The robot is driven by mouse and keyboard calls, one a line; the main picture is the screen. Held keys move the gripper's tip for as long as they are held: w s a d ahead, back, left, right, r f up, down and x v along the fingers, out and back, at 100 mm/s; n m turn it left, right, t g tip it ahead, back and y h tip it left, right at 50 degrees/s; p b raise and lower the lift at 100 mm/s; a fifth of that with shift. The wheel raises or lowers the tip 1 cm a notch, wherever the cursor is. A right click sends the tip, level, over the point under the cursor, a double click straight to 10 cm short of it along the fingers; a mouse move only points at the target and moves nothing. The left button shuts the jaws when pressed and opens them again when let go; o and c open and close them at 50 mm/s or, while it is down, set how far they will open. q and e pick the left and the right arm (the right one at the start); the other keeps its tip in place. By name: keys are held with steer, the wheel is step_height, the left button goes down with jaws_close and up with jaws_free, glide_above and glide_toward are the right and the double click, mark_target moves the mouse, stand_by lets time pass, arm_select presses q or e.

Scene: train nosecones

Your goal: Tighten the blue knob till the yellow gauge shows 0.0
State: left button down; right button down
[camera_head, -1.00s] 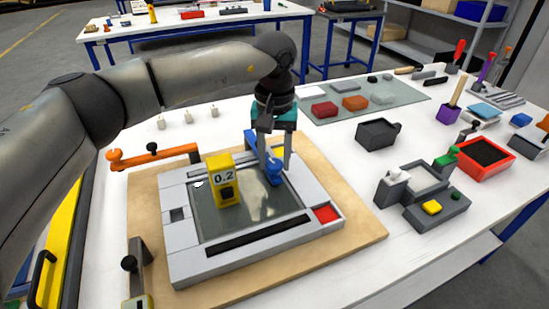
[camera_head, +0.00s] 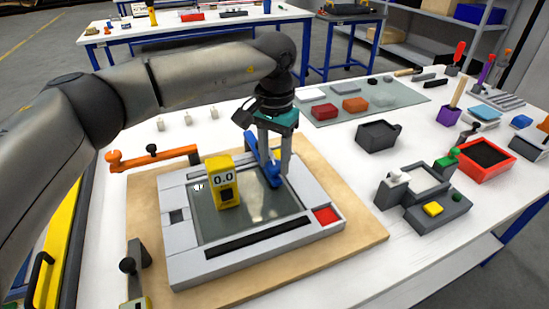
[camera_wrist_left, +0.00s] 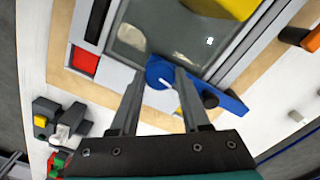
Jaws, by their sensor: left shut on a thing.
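The yellow gauge (camera_head: 223,183) stands on the glass plate of the grey frame (camera_head: 191,248) and its display reads 0.0. The blue knob (camera_head: 273,180) sits at the far right part of the plate, with a blue arm behind it. My left gripper (camera_head: 275,172) comes down from above and is shut on the knob. In the left wrist view, the round blue knob (camera_wrist_left: 159,72) shows between the two fingertips of the left gripper (camera_wrist_left: 158,78), and the yellow gauge is cut off at the top. My right gripper is not in view.
The grey frame lies on a wooden board (camera_head: 365,232) on the white table. An orange clamp (camera_head: 150,157) and a black clamp (camera_head: 135,265) stand at its left. A red pad (camera_head: 326,215) is on the frame. Grey fixtures (camera_head: 430,195) and a red tray (camera_head: 486,160) stand right.

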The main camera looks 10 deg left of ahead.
mark_target(274, 164)
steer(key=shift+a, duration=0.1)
arm_select(q)
steer(key=shift+c, duration=1.8)
jaws_free()
step_height(274, 164, up, 15)
steer(key=p, duration=0.2)
steer(key=shift+r, duration=0.15)
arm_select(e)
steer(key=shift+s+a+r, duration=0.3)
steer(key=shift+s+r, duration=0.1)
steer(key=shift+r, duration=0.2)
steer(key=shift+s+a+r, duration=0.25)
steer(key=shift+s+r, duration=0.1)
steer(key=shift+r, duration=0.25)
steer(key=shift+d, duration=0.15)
